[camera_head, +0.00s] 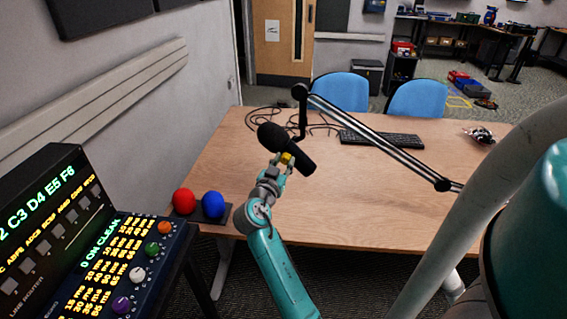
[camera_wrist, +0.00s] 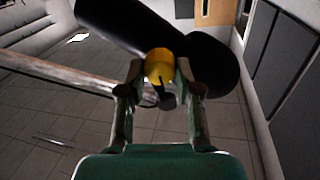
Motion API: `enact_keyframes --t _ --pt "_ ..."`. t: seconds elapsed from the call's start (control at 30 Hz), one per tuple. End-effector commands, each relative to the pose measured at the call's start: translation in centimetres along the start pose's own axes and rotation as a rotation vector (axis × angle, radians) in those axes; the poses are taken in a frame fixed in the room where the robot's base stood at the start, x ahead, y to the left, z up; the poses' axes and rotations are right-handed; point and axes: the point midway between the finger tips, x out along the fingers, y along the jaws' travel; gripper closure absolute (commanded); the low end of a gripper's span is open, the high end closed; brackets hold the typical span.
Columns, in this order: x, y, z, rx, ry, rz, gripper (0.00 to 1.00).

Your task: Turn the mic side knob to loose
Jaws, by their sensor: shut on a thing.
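The black microphone (camera_head: 297,151) hangs tilted above the table's left part, its round head at the upper left. It also spans the top of the wrist view (camera_wrist: 135,28). The yellow side knob (camera_wrist: 159,65) sits on the mic's near side, with a dark mark on its face. The knob shows small in the head view (camera_head: 287,158). My gripper (camera_head: 281,162) reaches up to the knob from below. In the wrist view its two fingers (camera_wrist: 159,80) are shut on the knob, one on each side. The fingertips hide the knob's edges.
A boom arm (camera_head: 375,138) crosses above the wooden table (camera_head: 340,195). A keyboard (camera_head: 382,139) and loose cables (camera_head: 262,120) lie at the back. Red (camera_head: 184,201) and blue (camera_head: 213,204) balls sit at the front left corner, beside the lit control panels (camera_head: 130,265).

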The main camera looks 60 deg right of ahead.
Motion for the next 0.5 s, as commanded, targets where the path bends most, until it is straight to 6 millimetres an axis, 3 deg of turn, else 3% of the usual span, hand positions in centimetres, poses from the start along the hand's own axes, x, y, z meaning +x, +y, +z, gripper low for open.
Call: enact_keyframes --t 0.5 --pt "-0.03 -0.13 0.12 -0.466 0.024 -0.006 1.0"
